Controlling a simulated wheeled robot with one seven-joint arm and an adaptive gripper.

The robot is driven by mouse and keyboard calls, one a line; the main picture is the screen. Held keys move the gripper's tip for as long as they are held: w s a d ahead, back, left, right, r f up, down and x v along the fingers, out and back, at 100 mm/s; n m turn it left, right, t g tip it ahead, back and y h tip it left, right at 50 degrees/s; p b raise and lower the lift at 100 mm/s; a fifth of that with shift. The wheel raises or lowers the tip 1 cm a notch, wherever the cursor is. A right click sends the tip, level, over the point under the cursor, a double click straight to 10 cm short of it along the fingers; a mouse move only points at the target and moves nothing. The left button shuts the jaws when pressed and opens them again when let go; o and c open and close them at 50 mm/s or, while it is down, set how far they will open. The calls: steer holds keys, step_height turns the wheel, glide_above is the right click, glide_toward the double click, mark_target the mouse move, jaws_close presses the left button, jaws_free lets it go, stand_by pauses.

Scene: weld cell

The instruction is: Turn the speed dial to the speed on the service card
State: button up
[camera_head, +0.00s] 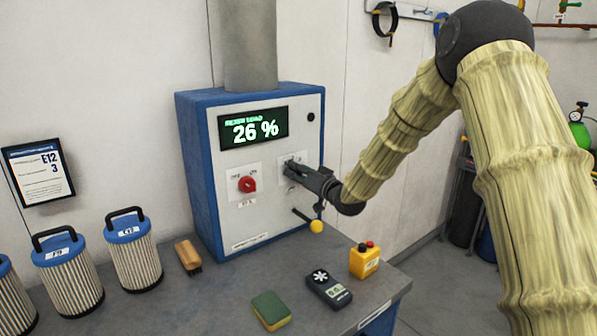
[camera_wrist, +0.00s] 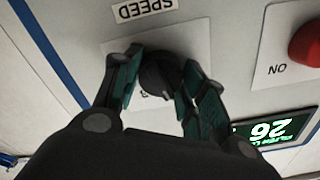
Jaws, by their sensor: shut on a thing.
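The black speed dial (camera_wrist: 155,76) sits on a white plate of the blue and grey cabinet (camera_head: 250,185), under an upside-down SPEED label (camera_wrist: 143,9) in the wrist view. My gripper (camera_wrist: 160,68) is shut on the dial, one green-padded finger on each side. In the head view my gripper (camera_head: 293,168) reaches the panel from the right and hides most of the dial. The dial's markings are mostly covered, so I cannot read its setting. The service card (camera_head: 38,172) hangs framed on the wall at left, showing "E12" and "3".
The display (camera_head: 254,127) reads 26 %. A red knob (camera_head: 247,184) is left of the dial. A yellow-ended lever (camera_head: 315,226) projects below. Filters (camera_head: 67,272), a brush (camera_head: 188,256), a sponge (camera_head: 271,309), a handheld meter (camera_head: 329,290) and a yellow button box (camera_head: 365,262) stand on the bench.

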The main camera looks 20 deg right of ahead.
steer(key=m, duration=0.6)
steer(key=shift+f+m+b, duration=0.25)
steer(key=shift+m+b, duration=0.05)
steer(key=shift+b, duration=0.1)
steer(key=m+b, duration=0.1)
steer(key=m, duration=0.2)
steer(key=shift+f+b, duration=0.1)
steer(key=shift+b, duration=0.3)
steer(key=shift+m+b, duration=0.7)
steer(key=shift+m, duration=0.5)
steer(key=shift+a+r, duration=0.1)
steer(key=shift+r, duration=0.1)
steer(key=o, duration=1)
steer(key=shift+o, duration=0.2)
steer(key=shift+s, duration=0.1)
